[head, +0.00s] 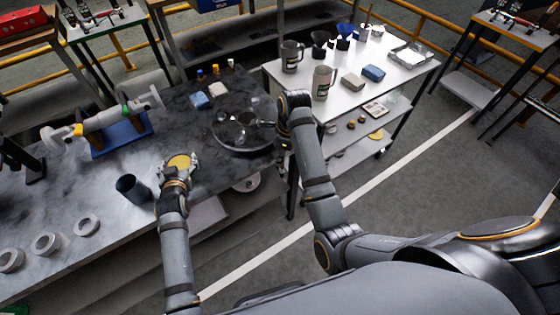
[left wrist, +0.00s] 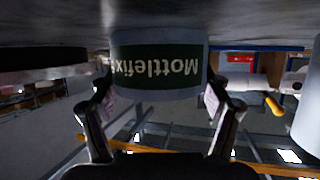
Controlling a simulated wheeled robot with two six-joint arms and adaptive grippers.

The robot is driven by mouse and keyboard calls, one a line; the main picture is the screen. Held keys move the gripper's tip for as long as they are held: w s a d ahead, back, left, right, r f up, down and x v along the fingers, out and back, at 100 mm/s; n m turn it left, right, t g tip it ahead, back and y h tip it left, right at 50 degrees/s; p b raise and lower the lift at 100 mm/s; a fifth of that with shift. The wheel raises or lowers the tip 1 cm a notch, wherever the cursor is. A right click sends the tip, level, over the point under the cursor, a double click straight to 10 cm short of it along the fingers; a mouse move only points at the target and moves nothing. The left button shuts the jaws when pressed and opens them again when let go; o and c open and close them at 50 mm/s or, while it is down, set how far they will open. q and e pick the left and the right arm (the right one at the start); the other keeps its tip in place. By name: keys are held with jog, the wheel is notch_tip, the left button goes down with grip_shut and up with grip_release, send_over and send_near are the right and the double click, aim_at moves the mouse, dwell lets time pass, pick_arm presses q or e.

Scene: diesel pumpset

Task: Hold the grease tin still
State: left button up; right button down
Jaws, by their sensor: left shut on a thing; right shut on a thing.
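The grease tin (head: 180,161) is an open round tin with yellow contents, upright at the front edge of the dark bench. My left gripper (head: 178,172) is shut on its sides. In the left wrist view the tin (left wrist: 158,62) shows a dark green label reading "Mottlefix", upside down, with one finger on either side. My right gripper (head: 283,140) is beside the round metal tray's right edge, well away from the tin. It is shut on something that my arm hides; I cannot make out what.
A dark cylindrical cup (head: 132,188) stands left of the tin. The round metal tray (head: 240,146) holds small parts. Several metal rings (head: 87,226) lie at the bench's near left. A blue stand (head: 122,137) with a pipe assembly is behind. A white trolley (head: 335,92) stands right.

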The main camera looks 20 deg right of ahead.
jog(key=w+d+r+y, duration=0.1)
jog(key=w+d+r, duration=0.5)
jog(key=d, duration=0.1)
pick_arm(q)
jog(key=shift+d, duration=0.1)
pick_arm(e)
jog(key=w+a+r+m+y, duration=0.1)
jog(key=w+a+r+y, duration=0.1)
jog(key=w+a+r, duration=0.15)
jog(key=a+g+y, duration=0.1)
jog(key=a+y, duration=0.2)
jog(key=a, duration=2.6)
jog(key=shift+a+f+n+g+y, duration=0.15)
jog(key=shift+n+g+y, duration=0.15)
jog(key=shift+g, duration=0.1)
jog(key=shift+f, duration=0.75)
